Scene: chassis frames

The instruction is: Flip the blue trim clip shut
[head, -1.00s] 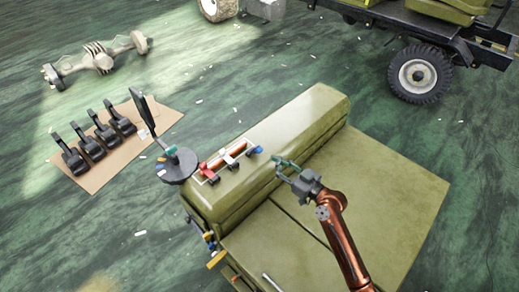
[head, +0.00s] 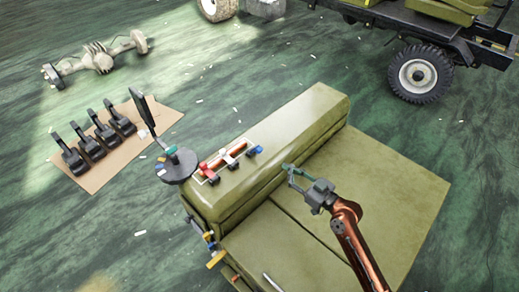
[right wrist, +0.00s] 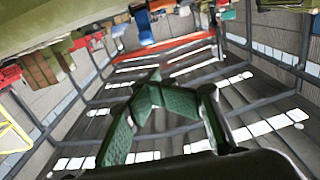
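The blue trim clip (head: 256,149) is at the right end of a white-framed row of clips on top of the olive chassis body. It is small in the head view, and its lid angle is hard to tell. My right gripper (head: 287,167) is right of the blue clip and apart from it, over the body's edge. Its green fingers come together at the tips in the right wrist view (right wrist: 153,80), with nothing seen between them. A blue piece (right wrist: 142,22) shows at the top of that view. My left gripper is out of view.
A red clip (head: 204,167) sits at the row's left end. A round dark stand (head: 176,168) is left of the row. Black pedals (head: 90,147) rest on a tan board (head: 105,174) at the left. A flat olive panel (head: 395,190) lies right of the row.

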